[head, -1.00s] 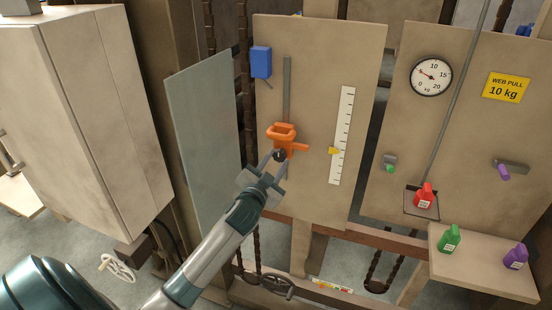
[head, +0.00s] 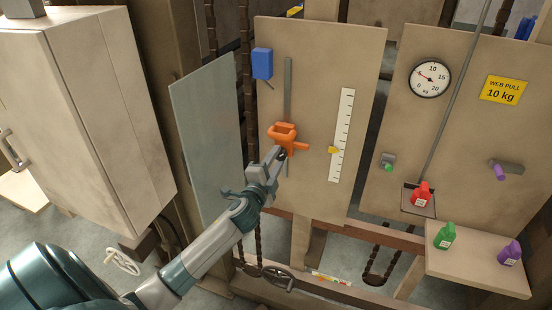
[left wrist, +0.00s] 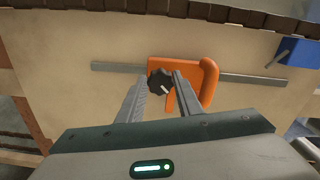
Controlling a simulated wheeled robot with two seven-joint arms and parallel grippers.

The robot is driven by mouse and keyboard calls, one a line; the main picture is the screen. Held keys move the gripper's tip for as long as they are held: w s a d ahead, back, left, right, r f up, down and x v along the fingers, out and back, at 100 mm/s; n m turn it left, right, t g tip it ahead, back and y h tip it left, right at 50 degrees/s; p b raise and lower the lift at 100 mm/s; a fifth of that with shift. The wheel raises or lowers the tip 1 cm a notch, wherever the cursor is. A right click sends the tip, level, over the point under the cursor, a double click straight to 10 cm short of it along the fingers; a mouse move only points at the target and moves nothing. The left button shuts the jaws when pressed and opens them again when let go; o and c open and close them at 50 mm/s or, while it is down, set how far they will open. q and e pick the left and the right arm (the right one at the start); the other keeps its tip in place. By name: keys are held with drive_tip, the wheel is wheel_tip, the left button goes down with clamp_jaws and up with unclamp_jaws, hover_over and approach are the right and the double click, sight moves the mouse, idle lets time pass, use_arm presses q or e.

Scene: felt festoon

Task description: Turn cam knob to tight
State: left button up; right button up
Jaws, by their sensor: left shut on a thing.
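The orange clamp (head: 284,133) sits on a grey vertical rail (head: 288,85) on the tan board; in the left wrist view the clamp (left wrist: 207,85) lies across the picture's middle. The black cam knob (left wrist: 159,82) is on the clamp's face, with a short white mark pointing down and right in that view. My left gripper (left wrist: 160,88) is shut on the knob, one finger on each side. In the head view the left gripper (head: 277,158) reaches the clamp from below and mostly covers the knob. My right gripper is not in view.
A white scale (head: 342,135) with a yellow pointer (head: 333,150) is right of the clamp. A blue block (head: 262,64) is up left. A dial gauge (head: 430,78) and a yellow "WEB PULL 10 kg" sign (head: 503,90) are on the right board. A grey panel (head: 205,130) stands left.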

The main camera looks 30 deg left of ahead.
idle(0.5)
use_arm(q)
drive_tip(key=o, duration=1)
drive_tip(key=shift+o, duration=0.2)
drive_tip(key=shift+s, duration=0.1)
drive_tip(key=shift+s+d+f, duration=0.1)
drive_tip(key=shift+s+d, duration=0.1)
drive_tip(key=shift+s, duration=0.3)
drive_tip(key=b+v, duration=0.5)
drive_tip(key=v, duration=1.1)
drive_tip(key=shift+d, duration=0.15)
